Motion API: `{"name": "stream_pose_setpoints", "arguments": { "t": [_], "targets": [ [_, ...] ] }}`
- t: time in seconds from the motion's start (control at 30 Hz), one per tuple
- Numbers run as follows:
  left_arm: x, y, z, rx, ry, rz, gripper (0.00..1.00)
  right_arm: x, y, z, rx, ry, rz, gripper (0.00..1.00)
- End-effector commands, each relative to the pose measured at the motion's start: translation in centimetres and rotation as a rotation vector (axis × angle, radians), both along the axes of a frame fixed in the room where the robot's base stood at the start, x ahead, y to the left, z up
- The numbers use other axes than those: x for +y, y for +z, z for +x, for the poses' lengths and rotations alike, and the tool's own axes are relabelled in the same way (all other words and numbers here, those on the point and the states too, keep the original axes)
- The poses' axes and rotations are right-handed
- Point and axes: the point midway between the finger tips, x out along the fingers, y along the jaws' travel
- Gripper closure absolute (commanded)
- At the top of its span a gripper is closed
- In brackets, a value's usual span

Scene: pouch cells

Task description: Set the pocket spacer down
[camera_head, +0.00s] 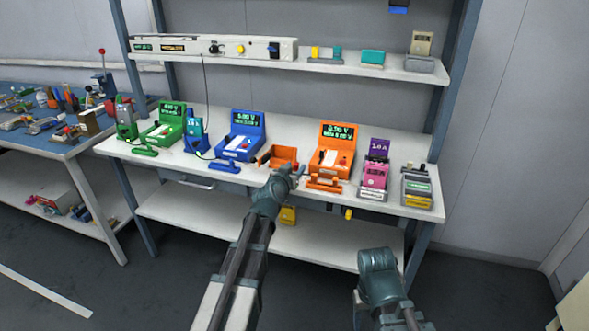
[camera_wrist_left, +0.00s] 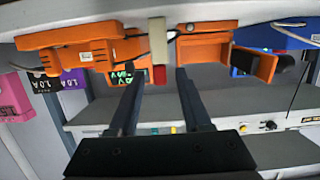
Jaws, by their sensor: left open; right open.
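My left gripper (camera_head: 292,173) is over the front edge of the bench, between the orange tray (camera_head: 283,155) and the orange tester (camera_head: 337,143). In the left wrist view its two dark fingers (camera_wrist_left: 158,100) are apart with a clear gap. A small cream block (camera_wrist_left: 157,41) shows beyond the gap, between the orange tray and an orange holder (camera_wrist_left: 70,40); it may be the pocket spacer, but I cannot tell for sure. A red part (camera_wrist_left: 159,74) shows by its end. No contact with the fingers is visible. My right arm shows at lower right, its fingers out of sight.
Green (camera_head: 165,123) and blue (camera_head: 240,135) testers stand to the left on the bench. A pink device (camera_head: 375,175) and a grey-yellow box (camera_head: 416,188) stand to the right. A shelf (camera_head: 345,66) runs above. A tool-covered blue table (camera_head: 60,135) is at far left.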

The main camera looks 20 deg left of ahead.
Motion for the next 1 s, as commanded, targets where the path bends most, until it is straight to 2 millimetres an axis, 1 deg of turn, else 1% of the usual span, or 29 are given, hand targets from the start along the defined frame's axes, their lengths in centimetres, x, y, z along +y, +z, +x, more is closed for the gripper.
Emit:
{"name": "stream_pose_setpoints", "arguments": {
  "t": [0.13,0.27,0.5,0.7,0.83,1.0],
  "targets": [
    [0.0,0.6,0.0,0.0,0.0,0.0,0.52,0.0,0.6,0.0,0.0,0.0,0.0,0.38],
    [0.0,1.0,-2.3,0.0,0.001,0.0,0.52,0.0,1.0,0.0,0.0,0.0,0.0,0.38],
    [0.2,2.2,-7.3,0.0,0.001,-0.001,0.52,0.0,2.2,0.0,0.0,0.0,0.0,0.38],
    [0.4,2.8,-10.3,0.0,0.001,-0.001,0.52,0.0,2.8,0.0,0.0,0.0,0.0,0.38],
    [0.4,3.0,-11.3,0.0,0.0,0.0,0.52,0.0,3.0,0.0,0.0,0.0,0.0,0.38],
    [0.4,3.1,-11.7,0.0,0.0,0.0,0.52,0.0,3.1,0.0,0.0,0.0,0.0,0.38]
  ]
}}
